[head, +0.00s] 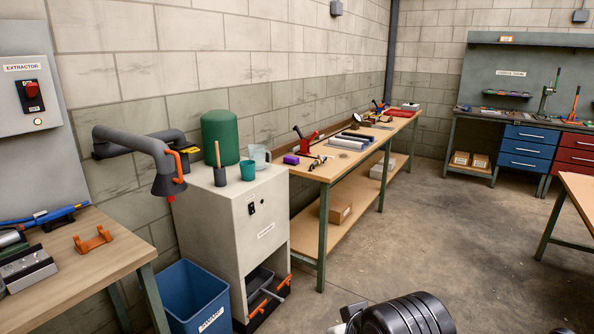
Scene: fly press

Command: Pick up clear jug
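The clear jug (259,155) stands upright on top of the pale grey cabinet (250,225), near its back right corner. Its handle appears to be on the right side. A teal cup (248,171) stands just in front of it and hides part of its lower left side. A large green cylinder (221,137) stands to its left, towards the wall. My gripper is not in view; only a dark ribbed part of my arm shows at the bottom edge, well away from the jug.
A dark pot with a wooden handle (220,175) stands on the cabinet's front left. A grey extractor arm (150,150) hangs left of the cabinet. A blue bin (193,297) stands below. A long workbench (300,172) adjoins the right. The concrete floor (425,215) is open.

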